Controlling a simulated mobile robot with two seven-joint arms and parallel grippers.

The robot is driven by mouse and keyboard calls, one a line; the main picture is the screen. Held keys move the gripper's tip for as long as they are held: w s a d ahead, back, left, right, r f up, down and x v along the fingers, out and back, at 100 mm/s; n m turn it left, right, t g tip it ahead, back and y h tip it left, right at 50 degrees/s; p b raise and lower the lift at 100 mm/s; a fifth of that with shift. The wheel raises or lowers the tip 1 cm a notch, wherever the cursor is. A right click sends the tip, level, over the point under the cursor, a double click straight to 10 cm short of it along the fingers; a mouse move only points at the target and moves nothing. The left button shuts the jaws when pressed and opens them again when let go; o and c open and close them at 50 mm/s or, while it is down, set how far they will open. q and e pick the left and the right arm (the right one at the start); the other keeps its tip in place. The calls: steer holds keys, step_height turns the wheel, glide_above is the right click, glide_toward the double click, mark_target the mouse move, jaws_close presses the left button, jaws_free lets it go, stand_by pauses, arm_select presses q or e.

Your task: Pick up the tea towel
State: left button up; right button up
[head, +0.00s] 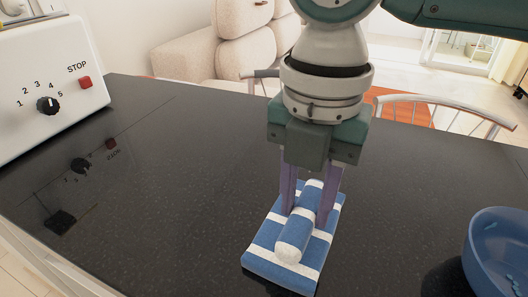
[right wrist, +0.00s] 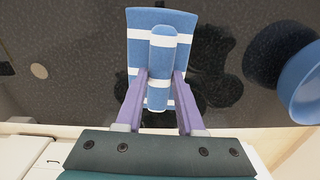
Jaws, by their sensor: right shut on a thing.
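The tea towel (head: 270,255) is blue with white stripes and lies on the black counter, a flat folded base with a rolled ridge on top. My right gripper (head: 310,212) points down over it, its purple fingers on either side of the ridge. In the right wrist view the right gripper (right wrist: 160,82) is shut on the ridge of the tea towel (right wrist: 160,22). The towel's base appears to rest on the counter; I cannot tell any small gap. My left gripper is not in view.
A blue bowl (head: 497,250) stands to the right of the towel, also in the right wrist view (right wrist: 300,85). A white appliance (head: 50,80) with a dial and red stop button is at the left. Chairs (head: 445,105) stand beyond the counter (head: 180,180).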

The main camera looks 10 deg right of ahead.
jaws_close()
